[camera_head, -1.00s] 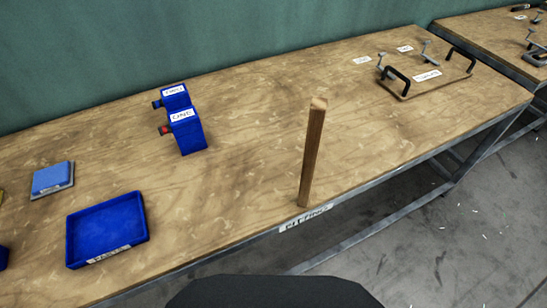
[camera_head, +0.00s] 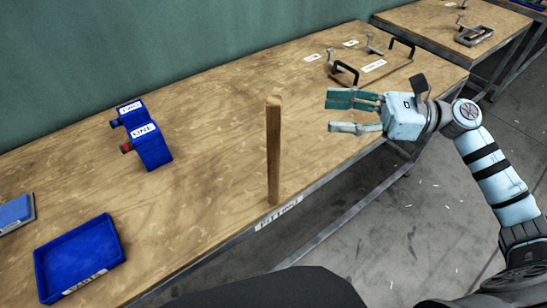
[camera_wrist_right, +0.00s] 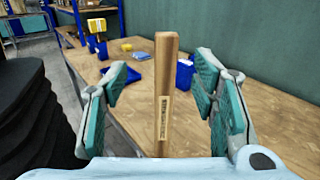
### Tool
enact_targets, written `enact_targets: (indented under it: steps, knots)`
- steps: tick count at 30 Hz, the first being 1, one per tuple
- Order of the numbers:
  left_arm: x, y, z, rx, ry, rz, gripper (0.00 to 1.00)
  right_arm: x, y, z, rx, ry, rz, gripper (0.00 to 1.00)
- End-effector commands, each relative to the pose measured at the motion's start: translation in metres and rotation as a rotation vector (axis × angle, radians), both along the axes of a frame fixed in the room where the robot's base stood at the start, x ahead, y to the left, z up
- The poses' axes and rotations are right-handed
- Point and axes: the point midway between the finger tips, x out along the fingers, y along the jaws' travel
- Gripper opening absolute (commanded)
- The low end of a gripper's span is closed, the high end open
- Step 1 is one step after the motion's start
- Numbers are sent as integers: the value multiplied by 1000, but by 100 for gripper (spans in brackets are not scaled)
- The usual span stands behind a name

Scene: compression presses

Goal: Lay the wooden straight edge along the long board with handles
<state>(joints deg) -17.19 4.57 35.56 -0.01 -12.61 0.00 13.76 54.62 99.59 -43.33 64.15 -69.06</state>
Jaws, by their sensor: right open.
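The wooden straight edge (camera_head: 274,150) stands upright on the table near its front edge in the head view. In the right wrist view the straight edge (camera_wrist_right: 165,95) stands upright ahead, between the two fingers in the picture, with a small label on its face. My right gripper (camera_head: 332,112) is open and empty, to the right of the straight edge and apart from it in the head view. The long board with handles (camera_head: 383,77) lies at the far right of the table, with two black handles and a white label. My left gripper is not in view.
Blue blocks marked ONE (camera_head: 153,149) and TWO (camera_head: 131,116) stand left of the straight edge. A blue tray (camera_head: 118,250) lies at the front left. Small metal clamps (camera_head: 373,45) stand behind the board. The table between tray and straight edge is clear.

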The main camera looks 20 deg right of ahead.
Motion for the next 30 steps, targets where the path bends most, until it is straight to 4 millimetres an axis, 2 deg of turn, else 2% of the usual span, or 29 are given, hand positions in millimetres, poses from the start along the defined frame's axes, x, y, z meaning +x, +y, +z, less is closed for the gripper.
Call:
enact_targets:
  steps: [1, 6, 11, 18, 25, 30]
  knots:
    - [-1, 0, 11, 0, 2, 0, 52, 4, 13, 8, 11, -4, 3, 53]
    - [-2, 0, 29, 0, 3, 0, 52, 20, 53, 8, 16, 2, -1, 53]
    - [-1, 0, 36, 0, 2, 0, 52, 28, 73, 4, 15, 5, -4, 53]
    - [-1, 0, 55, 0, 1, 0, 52, 44, 112, -2, 15, 7, -4, 53]
    - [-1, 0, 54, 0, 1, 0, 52, 46, 116, -6, 12, 9, -6, 53]
    - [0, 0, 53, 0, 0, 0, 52, 46, 115, -7, 12, 9, -6, 28]
